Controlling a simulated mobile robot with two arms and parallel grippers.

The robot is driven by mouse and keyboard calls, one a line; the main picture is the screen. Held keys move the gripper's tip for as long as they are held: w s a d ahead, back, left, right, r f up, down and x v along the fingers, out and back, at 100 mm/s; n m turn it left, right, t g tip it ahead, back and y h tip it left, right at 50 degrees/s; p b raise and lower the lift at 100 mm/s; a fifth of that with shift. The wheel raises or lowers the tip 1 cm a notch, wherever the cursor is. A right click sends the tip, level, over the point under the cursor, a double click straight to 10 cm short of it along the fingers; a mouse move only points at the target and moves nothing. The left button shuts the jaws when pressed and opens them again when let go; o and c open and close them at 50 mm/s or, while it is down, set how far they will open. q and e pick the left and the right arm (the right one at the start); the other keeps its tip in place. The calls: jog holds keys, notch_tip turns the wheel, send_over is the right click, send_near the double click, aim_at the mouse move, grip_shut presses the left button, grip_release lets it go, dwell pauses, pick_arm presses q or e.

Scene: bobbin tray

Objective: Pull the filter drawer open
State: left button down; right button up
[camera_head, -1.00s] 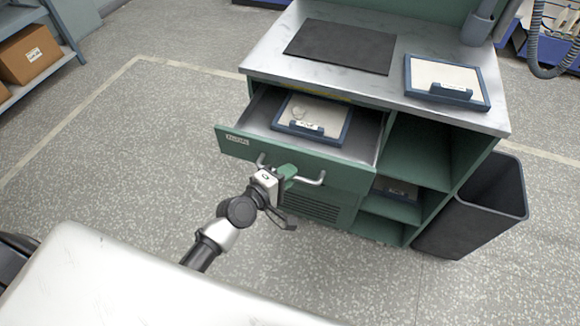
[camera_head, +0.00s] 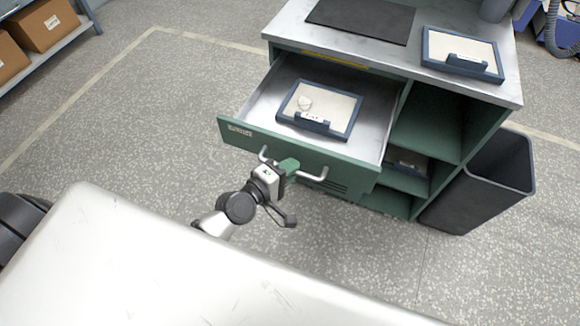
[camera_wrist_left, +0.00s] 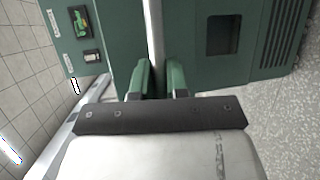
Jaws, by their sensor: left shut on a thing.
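The filter drawer (camera_head: 240,139) is a green-fronted drawer in the green workbench, pulled well out in the head view. A blue-framed tray (camera_head: 347,112) with a pale insert and a small whitish piece lies inside it. The drawer's metal bar handle (camera_head: 316,176) runs across its front. My left gripper (camera_head: 289,165) is shut on the handle near its middle. In the left wrist view the green fingers (camera_wrist_left: 160,78) stand on either side of the handle bar (camera_wrist_left: 155,35). My right gripper is not in view.
The bench top (camera_head: 292,20) holds a dark mat (camera_head: 360,18) and another blue-framed tray (camera_head: 462,54). Open shelves (camera_head: 425,130) are right of the drawer. A dark bin (camera_head: 487,190) stands at the right. Speckled floor is free at the left.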

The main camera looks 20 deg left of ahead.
pick_arm(q)
jog(key=c, duration=1.1)
grip_release()
jog(key=shift+c, duration=0.2)
jog(key=b+v, duration=0.1)
jog(key=v, duration=0.9)
jog(key=shift+s+a, duration=0.2)
jog(key=shift+s, duration=0.15)
jog(key=shift+r, duration=0.1)
